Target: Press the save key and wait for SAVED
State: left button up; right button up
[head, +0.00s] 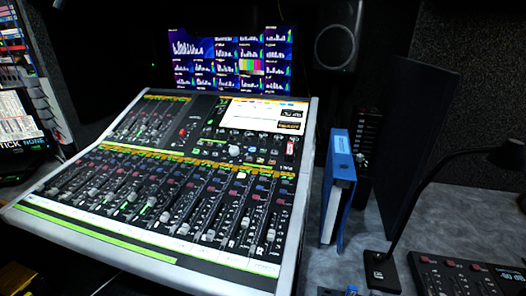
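A large mixing console (305,165) fills the left and middle of the head view, with rows of faders and small lit keys. Its white screen (250,113) is at the upper right of the panel, with a dark readout (289,125) in orange characters at its right side. The characters are too small to read. A red knob or button (183,132) sits left of the screen, and a red-and-white control (291,147) sits below its right end. I cannot tell which key is the save key. Neither of my grippers can be made out in this view.
A blue binder (338,185) stands upright right of the console. A black desk lamp (383,270) and a smaller control panel (470,275) are at the right. A multi-picture monitor (230,60) and a speaker (336,45) are behind. Grey worktop (435,215) is bare between lamp and wall.

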grip_shut()
dwell(1.0)
